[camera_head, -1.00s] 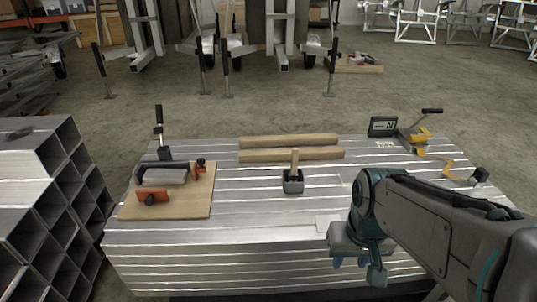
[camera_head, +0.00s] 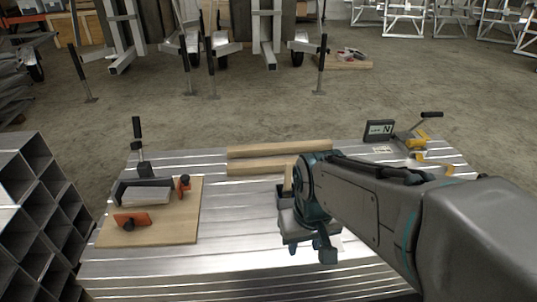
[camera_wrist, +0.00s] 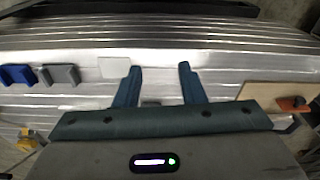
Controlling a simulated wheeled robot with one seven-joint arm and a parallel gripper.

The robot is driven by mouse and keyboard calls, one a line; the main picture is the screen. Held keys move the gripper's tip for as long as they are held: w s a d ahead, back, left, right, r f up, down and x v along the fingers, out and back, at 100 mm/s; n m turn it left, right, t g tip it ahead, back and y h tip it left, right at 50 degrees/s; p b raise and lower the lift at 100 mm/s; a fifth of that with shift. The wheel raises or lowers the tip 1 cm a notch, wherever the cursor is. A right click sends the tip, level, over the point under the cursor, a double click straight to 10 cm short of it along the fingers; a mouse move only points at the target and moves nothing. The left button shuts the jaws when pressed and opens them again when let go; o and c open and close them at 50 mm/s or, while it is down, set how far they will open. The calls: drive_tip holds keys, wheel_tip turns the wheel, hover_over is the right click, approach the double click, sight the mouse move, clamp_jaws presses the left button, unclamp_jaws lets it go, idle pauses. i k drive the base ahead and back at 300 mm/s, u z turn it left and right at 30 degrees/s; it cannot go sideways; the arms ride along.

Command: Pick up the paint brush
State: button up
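The paint brush (camera_head: 288,178) shows only as a short upright wooden handle in the head view. It stands in a small dark grey pot (camera_head: 283,193), and my wrist hides the right part of both. My gripper (camera_head: 310,246) points down over the metal-slatted table, in front of the pot in the picture. In the wrist view my gripper (camera_wrist: 159,72) has its two teal fingers well apart, with nothing held between them. A small grey patch shows low between the fingers there; I cannot tell whether it is the pot. The brush cannot be made out in that view.
A wooden board (camera_head: 185,226) with a grey block and orange clamps lies at left. Two wooden bars (camera_head: 265,150) lie behind the pot. A small display (camera_head: 379,131) and a yellow tool (camera_head: 413,142) stand at back right. Blue and grey blocks (camera_wrist: 60,76) show in the wrist view.

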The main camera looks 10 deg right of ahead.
sight(287, 191)
drive_tip(key=z, duration=0.2)
drive_tip(key=k, duration=0.5)
drive_tip(key=z, duration=2.1)
drive_tip(key=k, duration=1.1)
drive_tip(key=u, duration=1.55)
drive_tip(key=i, duration=1)
drive_tip(key=z, duration=0.05)
